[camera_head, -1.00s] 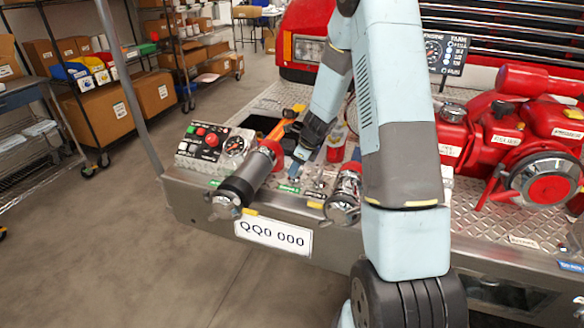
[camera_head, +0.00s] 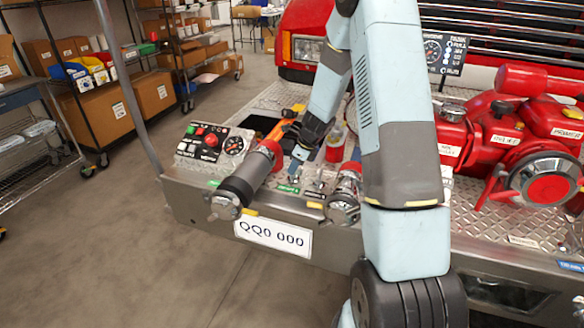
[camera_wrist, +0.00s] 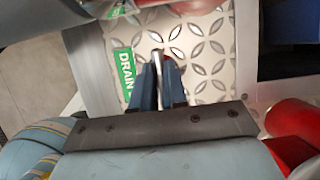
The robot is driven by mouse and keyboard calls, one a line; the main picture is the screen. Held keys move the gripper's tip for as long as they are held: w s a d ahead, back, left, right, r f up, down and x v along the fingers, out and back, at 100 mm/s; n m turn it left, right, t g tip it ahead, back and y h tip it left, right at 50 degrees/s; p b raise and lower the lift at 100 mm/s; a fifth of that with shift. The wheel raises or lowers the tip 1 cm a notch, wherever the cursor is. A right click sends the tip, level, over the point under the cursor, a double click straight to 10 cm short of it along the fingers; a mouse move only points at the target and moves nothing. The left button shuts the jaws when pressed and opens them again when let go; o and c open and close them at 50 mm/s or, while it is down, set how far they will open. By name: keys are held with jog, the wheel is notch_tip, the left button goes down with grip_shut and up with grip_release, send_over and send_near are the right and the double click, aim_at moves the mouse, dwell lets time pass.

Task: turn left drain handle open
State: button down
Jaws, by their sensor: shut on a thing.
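The left drain handle (camera_wrist: 158,72) is a thin metal lever standing over the diamond-plate deck, next to a green "DRAIN" label (camera_wrist: 124,72). In the wrist view, the two blue fingers of my gripper (camera_wrist: 158,84) are closed on either side of the lever, and its far end sticks out past the fingertips. In the head view, my gripper (camera_head: 297,166) points down at the deck, just behind a green label (camera_head: 287,189) on the bumper. There the handle is too small and covered to make out clearly.
A dark cylinder with a metal cap (camera_head: 238,190) lies left of my gripper, and a metal fitting (camera_head: 344,195) stands to its right. A control panel (camera_head: 213,142) with buttons and a gauge is at the left. An orange object (camera_head: 280,130) lies behind. Red pump parts (camera_head: 510,135) fill the right.

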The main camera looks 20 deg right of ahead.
jog(key=n, duration=0.1)
jog(key=n+g, duration=0.1)
jog(key=n, duration=0.2)
jog(key=shift+w+d+g, duration=0.15)
jog(key=shift+d+g, duration=0.15)
jog(key=n, duration=0.2)
jog(key=n+g, duration=0.1)
jog(key=n, duration=0.1)
jog(key=shift+w+n+g+y, duration=0.15)
jog(key=shift+n+g+y, duration=0.15)
jog(key=shift+n, duration=0.1)
jog(key=n, duration=0.2)
jog(key=n+g, duration=0.1)
jog(key=n, duration=0.1)
jog(key=shift+w+g, duration=0.15)
jog(key=shift+g, duration=0.15)
jog(key=shift+w+a+r+n+g+h, duration=0.1)
jog(key=shift+n+g+h, duration=0.3)
jog(key=shift+n, duration=0.85)
jog(key=shift+a+n+g+h, duration=0.1)
jog(key=shift+n+g+h, duration=0.3)
jog(key=shift+n, duration=0.85)
jog(key=c, duration=1.2)
grip_release()
jog(key=shift+o, duration=0.2)
